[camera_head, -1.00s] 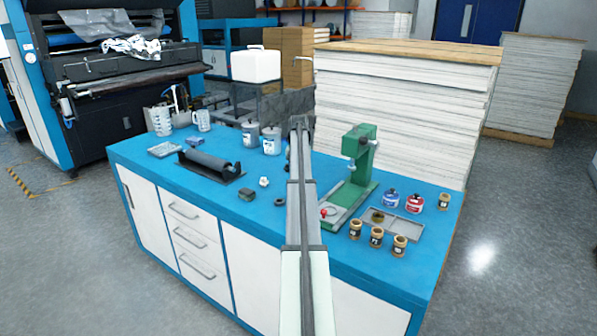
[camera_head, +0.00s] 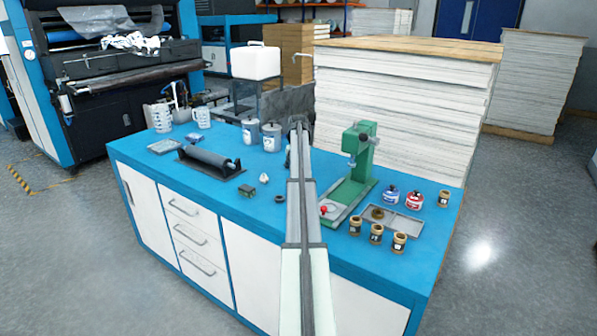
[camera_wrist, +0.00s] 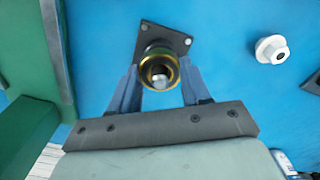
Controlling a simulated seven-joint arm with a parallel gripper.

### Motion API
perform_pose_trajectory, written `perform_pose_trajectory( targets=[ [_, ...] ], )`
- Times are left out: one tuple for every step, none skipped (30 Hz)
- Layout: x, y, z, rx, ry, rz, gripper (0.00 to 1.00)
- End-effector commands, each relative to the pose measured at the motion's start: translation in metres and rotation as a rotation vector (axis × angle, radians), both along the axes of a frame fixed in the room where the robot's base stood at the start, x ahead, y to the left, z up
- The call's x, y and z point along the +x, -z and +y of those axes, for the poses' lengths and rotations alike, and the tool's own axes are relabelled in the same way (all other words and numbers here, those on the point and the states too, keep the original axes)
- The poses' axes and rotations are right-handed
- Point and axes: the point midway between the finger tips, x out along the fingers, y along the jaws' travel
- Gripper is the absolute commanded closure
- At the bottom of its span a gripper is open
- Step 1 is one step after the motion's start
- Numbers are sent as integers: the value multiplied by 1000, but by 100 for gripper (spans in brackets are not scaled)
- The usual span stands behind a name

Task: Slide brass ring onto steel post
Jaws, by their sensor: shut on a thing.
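In the wrist view, the brass ring (camera_wrist: 146,62) sits between the two fingertips of my gripper (camera_wrist: 159,84), which is shut on it. The bright tip of the steel post (camera_wrist: 160,79) shows inside the ring's opening. I cannot tell how far down the post the ring is. The post's dark square base plate (camera_wrist: 180,42) with screws lies on the blue surface beyond the ring. In the head view my own arm hides the gripper, ring and post.
A green press (camera_head: 357,170) stands right of my arm and shows at the wrist view's left edge (camera_wrist: 28,110). A grey tray (camera_head: 404,224), several jars and tins are farther right. A black roller (camera_head: 208,163) and canisters (camera_head: 271,138) are left. The blue bench (camera_head: 205,220) is clear at front left.

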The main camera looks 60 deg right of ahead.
Motion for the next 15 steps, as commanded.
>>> perform_pose_trajectory(
  targets=[
    [0,0,0,0,0,0,88],
    [0,0,0,0,0,0,50],
    [0,0,0,0,0,0,46],
    [0,0,0,0,0,0,44],
    [0,0,0,0,0,0,41],
    [0,0,0,0,0,0,37],
    [0,0,0,0,0,0,34],
    [0,0,0,0,0,0,31],
    [0,0,0,0,0,0,27],
    [0,0,0,0,0,0,24],
    [0,0,0,0,0,0,23],
    [0,0,0,0,0,0,23],
    [0,0,0,0,0,0,23],
    [0,0,0,0,0,0,23],
    [0,0,0,0,0,0,23]
  ],
)
